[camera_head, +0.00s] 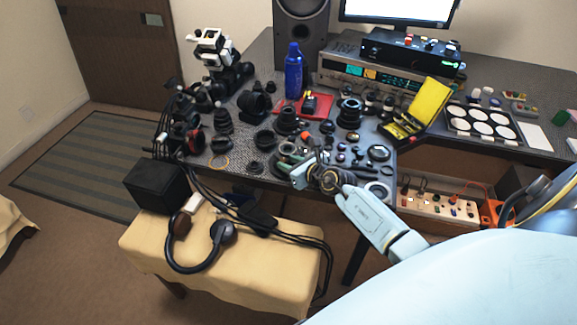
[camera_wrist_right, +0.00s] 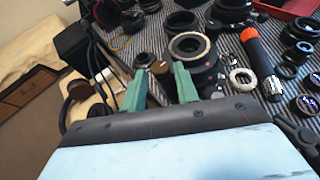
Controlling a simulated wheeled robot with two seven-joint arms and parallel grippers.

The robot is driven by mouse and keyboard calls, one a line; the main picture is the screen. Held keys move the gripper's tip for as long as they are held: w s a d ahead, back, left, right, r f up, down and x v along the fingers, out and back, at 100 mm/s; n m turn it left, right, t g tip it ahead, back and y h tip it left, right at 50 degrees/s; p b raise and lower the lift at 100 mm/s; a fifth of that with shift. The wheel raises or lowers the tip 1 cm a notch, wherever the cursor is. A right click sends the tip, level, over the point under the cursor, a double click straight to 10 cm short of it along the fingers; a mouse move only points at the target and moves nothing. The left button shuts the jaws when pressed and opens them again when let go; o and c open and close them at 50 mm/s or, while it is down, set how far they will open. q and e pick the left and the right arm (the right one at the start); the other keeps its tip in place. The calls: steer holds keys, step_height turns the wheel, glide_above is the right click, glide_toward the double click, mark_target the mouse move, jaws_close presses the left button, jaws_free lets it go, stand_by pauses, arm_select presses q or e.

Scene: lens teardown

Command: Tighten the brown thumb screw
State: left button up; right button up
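A small brown knob, which looks like the brown thumb screw (camera_wrist_right: 160,68), shows in the right wrist view between and just beyond my fingertips. I cannot make it out in the head view. My right gripper (camera_wrist_right: 160,82) has two green fingers, set apart with gaps on both sides of the knob, so it is open and appears empty. In the head view my right gripper (camera_head: 296,163) is at the front edge of the desk, and its wrist partly covers the parts there. What the screw sits on is partly hidden by the fingers. My left gripper is not in view.
Lens rings and barrels crowd the desk around the gripper. A blue bottle (camera_head: 293,72) stands farther back. Headphones (camera_head: 222,238) and dark cables lie on a beige-covered stool (camera_head: 275,275) in front.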

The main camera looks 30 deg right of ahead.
steer(key=shift+w+f, duration=0.15)
steer(key=shift+w, duration=0.2)
